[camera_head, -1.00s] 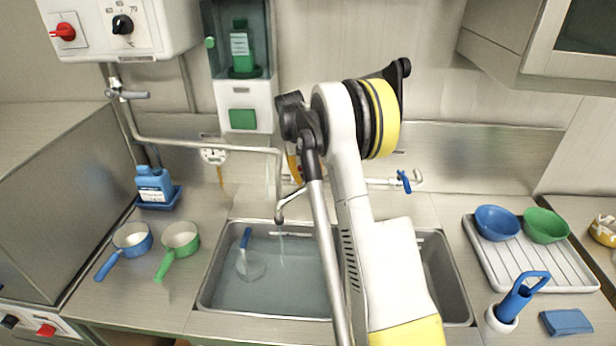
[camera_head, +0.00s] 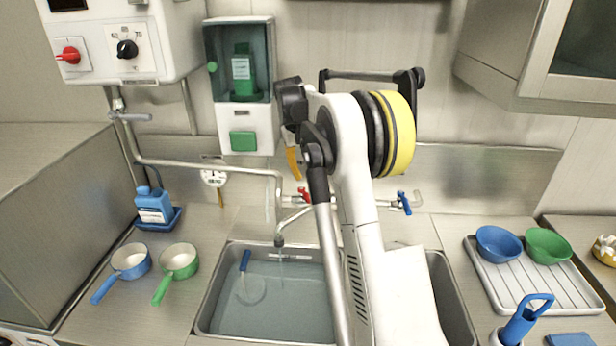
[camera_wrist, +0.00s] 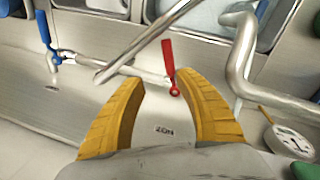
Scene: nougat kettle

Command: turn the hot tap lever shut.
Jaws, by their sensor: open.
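The red hot tap lever (camera_head: 304,194) sits on the wall pipe behind the sink, partly beside my arm. In the wrist view, the red lever (camera_wrist: 168,62) stands out from its pivot, close to the right fingertip and apart from the left one. My gripper (camera_wrist: 160,78) is open and empty, with its two yellow fingers around the pipe area. In the head view one yellow finger (camera_head: 293,163) shows above the lever; the rest is hidden by my arm. Contact with the lever cannot be told.
A blue tap lever (camera_head: 404,203) is to the right on the same pipe. The spout (camera_head: 279,238) hangs over the water-filled sink (camera_head: 222,290). A bent drain-like pipe (camera_wrist: 240,55) and a round white fitting (camera_wrist: 292,140) lie right in the wrist view. A soap dispenser (camera_head: 240,80) is on the wall.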

